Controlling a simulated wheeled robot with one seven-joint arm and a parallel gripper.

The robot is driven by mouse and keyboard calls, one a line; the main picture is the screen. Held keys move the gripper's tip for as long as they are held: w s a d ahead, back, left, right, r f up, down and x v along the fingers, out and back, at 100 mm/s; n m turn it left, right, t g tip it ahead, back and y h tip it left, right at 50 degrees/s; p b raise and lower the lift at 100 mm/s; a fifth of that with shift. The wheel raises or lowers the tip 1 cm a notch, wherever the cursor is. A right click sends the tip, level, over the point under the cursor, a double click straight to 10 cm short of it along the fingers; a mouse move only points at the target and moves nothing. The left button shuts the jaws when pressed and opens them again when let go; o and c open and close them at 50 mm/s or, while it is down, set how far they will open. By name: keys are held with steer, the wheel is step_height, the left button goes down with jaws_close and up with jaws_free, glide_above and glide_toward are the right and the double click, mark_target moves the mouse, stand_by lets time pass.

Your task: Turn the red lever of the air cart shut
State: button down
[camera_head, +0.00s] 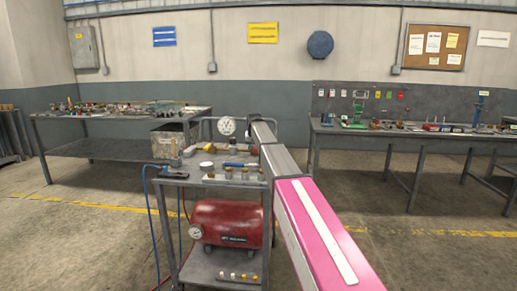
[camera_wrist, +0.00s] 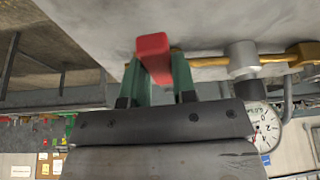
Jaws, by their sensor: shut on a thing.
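The air cart (camera_head: 207,262) stands in front of me in the head view, with a red tank (camera_head: 227,223) on its lower shelf and fittings along its top. The red lever (camera_wrist: 152,50) shows at the upper middle of the wrist view, close to a brass pipe. My gripper (camera_wrist: 157,72) has its green fingers on either side of the lever and is shut on it. In the head view my arm covers the right part of the cart top, and my gripper is hidden there. A white round gauge (camera_head: 226,126) stands on the cart; it also shows in the wrist view (camera_wrist: 258,127).
Blue-handled and yellow-handled fittings sit on the cart top, near my arm. A blue hose (camera_head: 152,225) hangs at the cart's left side. A cluttered workbench (camera_head: 90,150) stands behind left, and another (camera_head: 400,138) behind right. The floor right of the cart is clear.

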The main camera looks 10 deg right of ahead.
steer(key=shift+w+a+m+h, duration=0.15)
steer(key=shift+a+m+h, duration=0.15)
steer(key=shift+a+m, duration=0.5)
steer(key=c, duration=0.9)
jaws_free()
steer(key=v, duration=1.1)
steer(key=shift+w, duration=0.15)
